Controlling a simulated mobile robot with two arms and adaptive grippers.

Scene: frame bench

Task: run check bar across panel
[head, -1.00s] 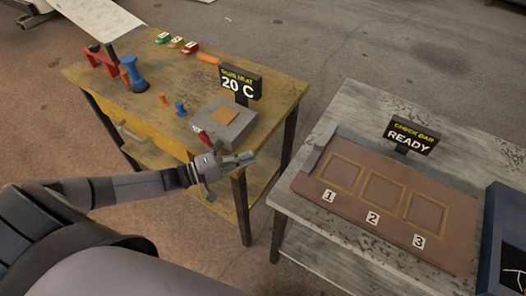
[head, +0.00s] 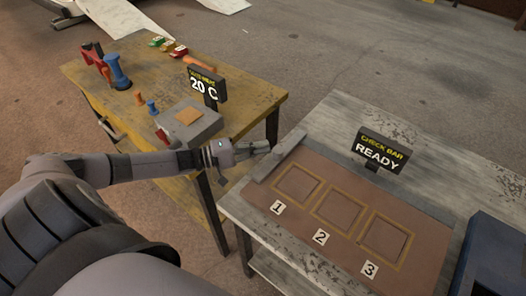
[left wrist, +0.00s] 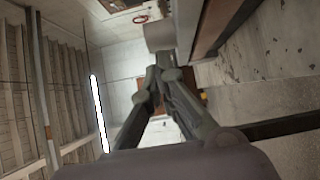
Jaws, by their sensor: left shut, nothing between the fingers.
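The brown panel (head: 405,262) lies on the grey bench at right, with three framed squares numbered 1, 2 and 3. The grey check bar (head: 263,168) lies along the panel's left edge, beside square 1. A sign (head: 381,149) behind the panel reads "CHECK BAR READY". In the left wrist view the shut fingers (left wrist: 158,72) point toward a grey rounded part. My right gripper is not in view.
A wooden table (head: 247,100) at left holds a grey block (head: 190,125), a "20 C" sign (head: 207,88), clamps and small coloured pieces. A dark blue box (head: 490,262) stands at the right. The panel's squares are clear.

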